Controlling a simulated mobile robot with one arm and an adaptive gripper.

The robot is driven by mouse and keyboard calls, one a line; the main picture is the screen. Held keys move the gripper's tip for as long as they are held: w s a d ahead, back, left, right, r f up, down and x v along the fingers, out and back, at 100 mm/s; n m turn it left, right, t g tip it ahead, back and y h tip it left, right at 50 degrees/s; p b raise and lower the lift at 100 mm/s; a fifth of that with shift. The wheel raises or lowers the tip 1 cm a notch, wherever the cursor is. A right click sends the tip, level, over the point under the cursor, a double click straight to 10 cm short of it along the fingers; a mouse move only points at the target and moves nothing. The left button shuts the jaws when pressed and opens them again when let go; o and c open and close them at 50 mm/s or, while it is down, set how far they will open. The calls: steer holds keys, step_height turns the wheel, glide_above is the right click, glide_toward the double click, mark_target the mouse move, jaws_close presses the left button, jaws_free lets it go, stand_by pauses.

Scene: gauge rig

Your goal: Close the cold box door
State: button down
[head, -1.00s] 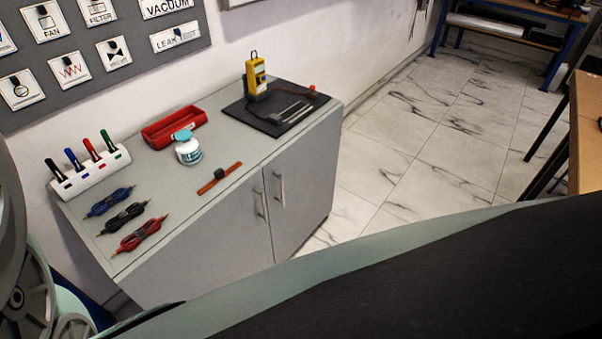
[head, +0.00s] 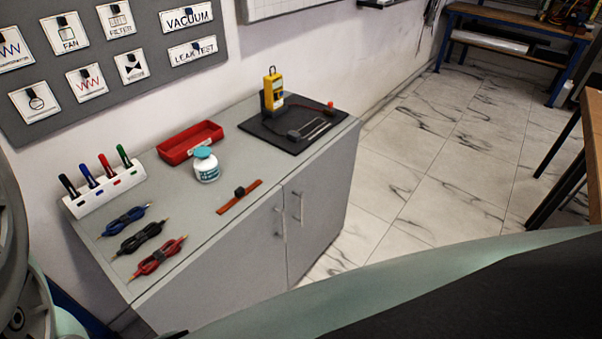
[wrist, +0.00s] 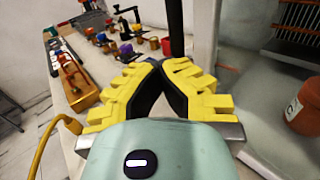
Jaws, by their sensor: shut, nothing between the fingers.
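My gripper (wrist: 161,68) shows in the wrist view with its yellow-padded fingers shut, tips together and nothing between them. To its right is the open inside of what looks like the cold box (wrist: 287,75), with wire shelving at the top and an orange-brown tub (wrist: 304,106) low down. A pale upright panel (wrist: 201,45) stands just right of the fingertips; I cannot tell whether it is the door or a side wall. A dark vertical bar (wrist: 175,28) rises behind the fingertips. The cold box and my gripper are not in the head view.
In the wrist view, a bench (wrist: 75,90) at left holds brass fittings and a wooden rack (wrist: 72,75); a yellow hose (wrist: 45,140) hangs nearby. In the head view, a grey cabinet (head: 235,130) carries pens, leads, a red tray (head: 190,142) and a yellow meter (head: 272,92).

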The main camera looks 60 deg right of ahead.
steer(key=shift+w+d+f, duration=0.15)
steer(key=shift+d+f, duration=0.05)
steer(key=shift+f, duration=0.25)
step_height(320, 180, up, 11)
steer(key=shift+a, duration=0.25)
stand_by(0.5)
steer(key=shift+s+d, duration=0.1)
steer(key=shift+s, duration=0.1)
